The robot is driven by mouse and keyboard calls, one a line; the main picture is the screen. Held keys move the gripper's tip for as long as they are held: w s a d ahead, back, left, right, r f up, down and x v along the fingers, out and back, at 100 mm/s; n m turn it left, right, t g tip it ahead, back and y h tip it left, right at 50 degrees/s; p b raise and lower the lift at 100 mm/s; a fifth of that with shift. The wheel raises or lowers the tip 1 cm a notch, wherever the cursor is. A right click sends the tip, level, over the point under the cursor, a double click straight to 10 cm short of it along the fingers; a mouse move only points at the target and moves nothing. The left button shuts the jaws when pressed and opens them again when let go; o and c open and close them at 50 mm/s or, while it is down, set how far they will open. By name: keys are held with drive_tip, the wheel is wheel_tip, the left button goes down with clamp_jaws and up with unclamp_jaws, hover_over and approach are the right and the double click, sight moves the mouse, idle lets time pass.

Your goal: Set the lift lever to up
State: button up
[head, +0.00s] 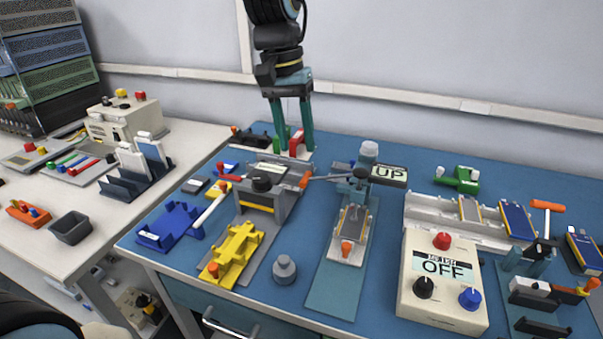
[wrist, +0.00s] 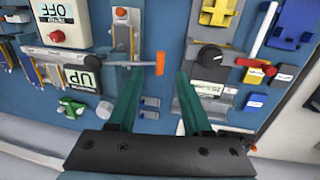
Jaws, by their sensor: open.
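The lift lever (head: 335,178) is a thin grey bar with an orange grip. It reaches left from a post on a teal-based press fixture (head: 336,283) and looks roughly level. A small sign (head: 389,175) beside the post reads UP. In the wrist view the bar's orange grip (wrist: 160,63) lies in line with the gap between my fingertips, and the sign (wrist: 82,79) appears upside down. My gripper (head: 294,147) points down, with its teal fingers apart and nothing held. It is above the back of the bench, behind the grip. Whether a finger touches the lever cannot be told.
A box reading OFF (head: 443,283) stands to the right front. A grey fixture with a black knob (head: 262,184) is left of the lever. A yellow holder (head: 231,254), a blue holder (head: 170,228) and a grey weight (head: 285,270) are nearer the front. A second orange-handled lever (head: 547,206) is at right.

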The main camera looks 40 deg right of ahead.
sight(303, 181)
drive_tip(key=f, duration=0.5)
drive_tip(key=s+f+p, duration=0.1)
drive_tip(key=f, duration=0.2)
drive_tip(key=shift+d, duration=0.25)
clamp_jaws()
drive_tip(key=shift+r, duration=0.1)
idle(0.9)
